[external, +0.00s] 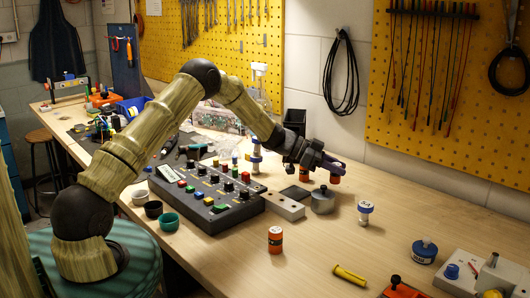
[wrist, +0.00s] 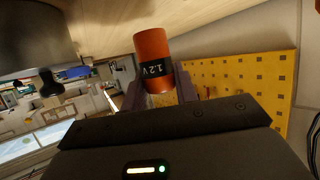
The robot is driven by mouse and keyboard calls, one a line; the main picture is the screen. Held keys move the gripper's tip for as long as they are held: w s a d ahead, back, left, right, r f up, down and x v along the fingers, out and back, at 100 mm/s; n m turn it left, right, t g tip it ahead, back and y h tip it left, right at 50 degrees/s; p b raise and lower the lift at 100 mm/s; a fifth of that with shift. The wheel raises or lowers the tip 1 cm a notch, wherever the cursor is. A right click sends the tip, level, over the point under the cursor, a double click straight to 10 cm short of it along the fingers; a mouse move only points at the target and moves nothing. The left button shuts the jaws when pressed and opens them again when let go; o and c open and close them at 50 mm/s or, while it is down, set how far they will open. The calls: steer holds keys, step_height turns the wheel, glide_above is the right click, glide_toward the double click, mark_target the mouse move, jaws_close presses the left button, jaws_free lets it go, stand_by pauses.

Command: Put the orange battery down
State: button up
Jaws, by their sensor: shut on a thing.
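The orange battery (wrist: 153,50), with a black band marked 1.2 V, sits between the fingers of my gripper (wrist: 158,90) in the wrist view. In the external view, my gripper (external: 334,168) reaches over the back of the bench, and the battery (external: 335,180) shows below its fingertips. The gripper is shut on the battery. The battery's far end is close to the wooden bench top (external: 330,238); I cannot tell whether it touches. A similar orange cylinder (external: 275,240) with a dark band stands upright at the front of the bench.
A white and blue piece (external: 365,213) stands to the right. The button panel (external: 210,196) lies left. A yellow peg (external: 349,275) lies in front.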

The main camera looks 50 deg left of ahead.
mark_target(334, 176)
steer(key=shift+f, duration=1.65)
steer(key=shift+f, duration=0.1)
steer(key=o, duration=1)
steer(key=shift+o, duration=0.2)
steer(key=shift+s+a, duration=0.1)
steer(key=shift+a, duration=0.1)
steer(key=b+v, duration=0.1)
steer(key=v, duration=1)
steer(key=shift+s+a+r, duration=0.2)
steer(key=shift+a+r, duration=0.05)
steer(key=shift+r, duration=0.1)
